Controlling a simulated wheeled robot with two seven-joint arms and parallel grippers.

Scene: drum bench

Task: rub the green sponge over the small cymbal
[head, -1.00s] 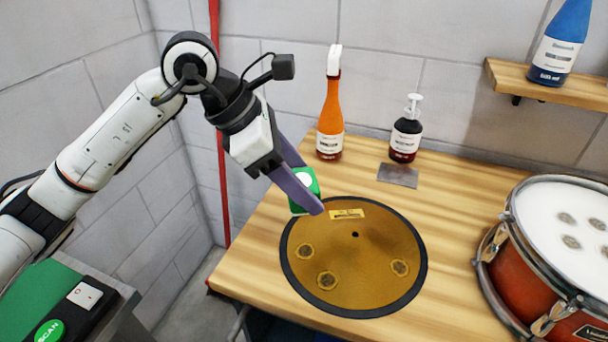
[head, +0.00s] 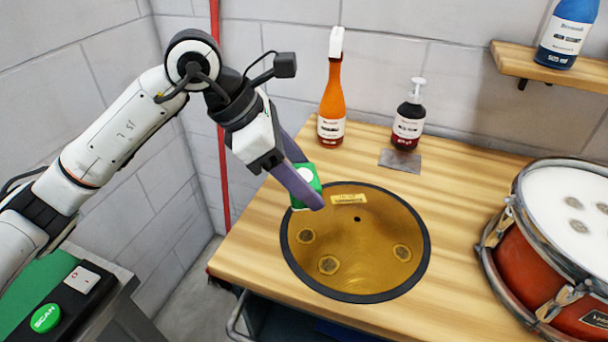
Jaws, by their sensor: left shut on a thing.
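The small cymbal (head: 350,250) is a brassy disc with a dark rim on the wooden bench. It has a centre hole, a yellow label near its back edge and several round dark smudges. My left gripper (head: 309,190) is shut on the green sponge (head: 303,194), which has a white round spot. The sponge is at the cymbal's back-left edge; I cannot tell whether it touches the surface. The purple fingers partly hide the sponge. My right gripper is not in view.
An orange spray bottle (head: 332,105) and a dark pump bottle (head: 408,122) stand at the back, near a grey flat sheet (head: 400,160). A red drum (head: 535,265) stands at the right. A blue bottle (head: 567,35) is on a wall shelf (head: 517,64). Bare bench (head: 455,200) lies between cymbal and drum.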

